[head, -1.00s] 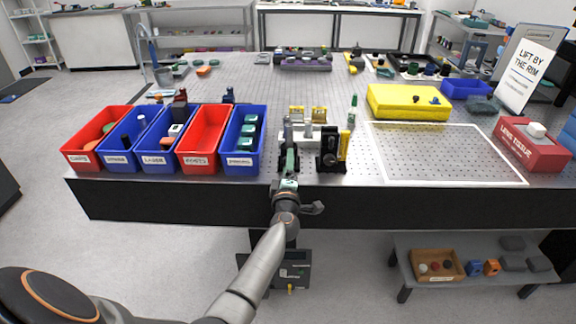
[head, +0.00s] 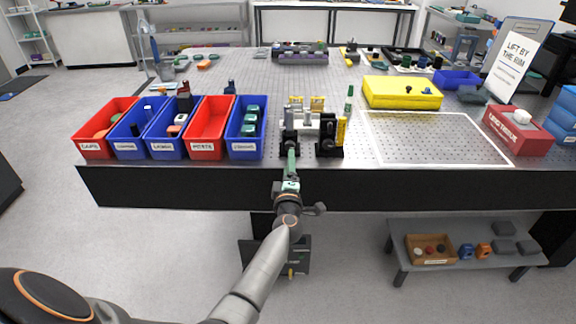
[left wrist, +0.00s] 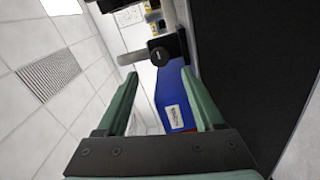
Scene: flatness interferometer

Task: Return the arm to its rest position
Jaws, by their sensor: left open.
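My left gripper (head: 291,160) shows in the head view at the front edge of the table (head: 200,185), just in front of a small black holder with upright posts (head: 290,140). In the left wrist view its two green fingers (left wrist: 160,105) stand wide apart with nothing between them. A black clamp on a post (left wrist: 165,48) and a blue bin (left wrist: 176,100) appear beyond the fingers. My right gripper is not in view.
Red and blue labelled bins (head: 206,130) line the table's left front. A second black holder (head: 330,140) stands beside the first. A grey low shelf (head: 465,245) stands below.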

